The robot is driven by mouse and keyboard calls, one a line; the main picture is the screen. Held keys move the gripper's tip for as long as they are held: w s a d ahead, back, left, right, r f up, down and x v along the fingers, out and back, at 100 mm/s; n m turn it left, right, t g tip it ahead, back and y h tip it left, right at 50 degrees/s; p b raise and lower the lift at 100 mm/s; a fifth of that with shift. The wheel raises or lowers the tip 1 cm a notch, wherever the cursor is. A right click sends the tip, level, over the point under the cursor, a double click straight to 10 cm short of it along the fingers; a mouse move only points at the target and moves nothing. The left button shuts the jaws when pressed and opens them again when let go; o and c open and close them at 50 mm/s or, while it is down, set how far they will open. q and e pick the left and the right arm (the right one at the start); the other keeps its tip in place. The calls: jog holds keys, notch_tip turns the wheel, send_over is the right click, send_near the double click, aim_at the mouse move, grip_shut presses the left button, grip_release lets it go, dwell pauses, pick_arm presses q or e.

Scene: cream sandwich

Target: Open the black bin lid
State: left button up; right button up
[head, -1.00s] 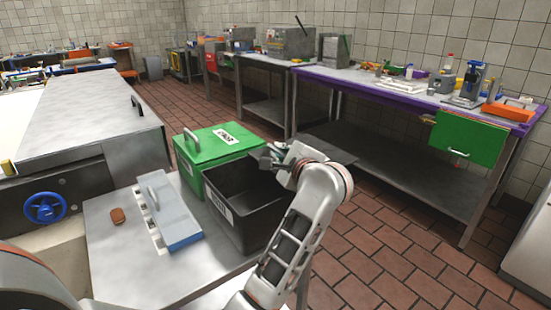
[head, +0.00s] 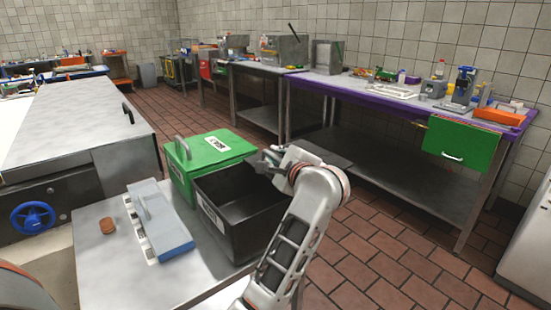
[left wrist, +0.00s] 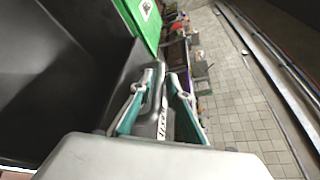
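The black bin (head: 240,228) stands open on the near metal table, right in front of the green bin. Its dark interior fills the left of the left wrist view (left wrist: 50,80). A dark flat panel (head: 335,156), seemingly its swung-back lid, shows beyond the bin's right side, partly behind my arm. My left gripper (head: 262,160) is at the bin's far right rim. In the left wrist view its two teal-padded fingers (left wrist: 162,95) straddle a dark grey piece with a white label. Whether they press on it is unclear. My right gripper is not in view.
The green bin (head: 185,177), lid closed, sits behind the black one. A blue-grey block with a handle (head: 165,235) and a brown round piece (head: 108,226) lie on the near table (head: 95,265). A purple-edged workbench (head: 350,86) stands across the tiled floor.

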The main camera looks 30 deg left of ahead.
pick_arm(q)
jog(key=o, duration=0.5)
notch_tip(320, 180, up, 8)
jog(key=shift+w+a+f, duration=0.1)
jog(key=shift+s+d+r, duration=0.15)
jog(key=shift+s+r, duration=0.05)
jog(key=shift+r, duration=0.45)
jog(key=shift+s+d+r, duration=0.15)
jog(key=shift+r, duration=0.45)
jog(key=c, duration=0.5)
jog(key=shift+w+a+f, duration=0.2)
jog(key=shift+w, duration=0.1)
jog(key=shift+s, duration=0.1)
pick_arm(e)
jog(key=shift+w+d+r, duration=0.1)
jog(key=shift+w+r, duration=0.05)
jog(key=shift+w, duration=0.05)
pick_arm(q)
jog(key=shift+f, duration=0.1)
